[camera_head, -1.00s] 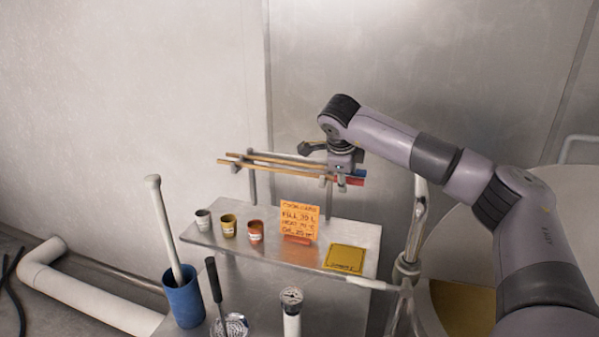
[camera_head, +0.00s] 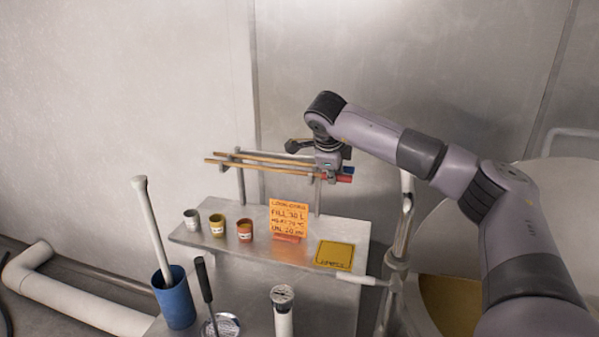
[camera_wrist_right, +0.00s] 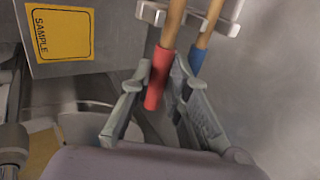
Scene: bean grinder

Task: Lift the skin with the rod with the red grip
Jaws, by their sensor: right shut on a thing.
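The rod with the red grip (camera_head: 345,178) lies level across a wall-side rack (camera_head: 238,156), beside a rod with a blue grip (camera_head: 348,169). My right gripper (camera_head: 330,170) is at the grip end of the rods. In the right wrist view its fingers (camera_wrist_right: 162,82) are shut around the red grip (camera_wrist_right: 159,72); the blue grip (camera_wrist_right: 197,62) is outside them, just past the right finger. A pale round vat (camera_head: 432,245) at the right holds a yellow-brown surface (camera_head: 450,302), partly hidden by my arm; I cannot make out a skin on it. My left gripper is out of view.
Below the rack, a metal shelf (camera_head: 205,235) holds three small cups (camera_head: 217,225), an orange note (camera_head: 289,217) and a yellow sample card (camera_head: 334,255). A blue container (camera_head: 175,303) with a pale stick stands in front. An upright pipe (camera_head: 397,255) stands between shelf and vat.

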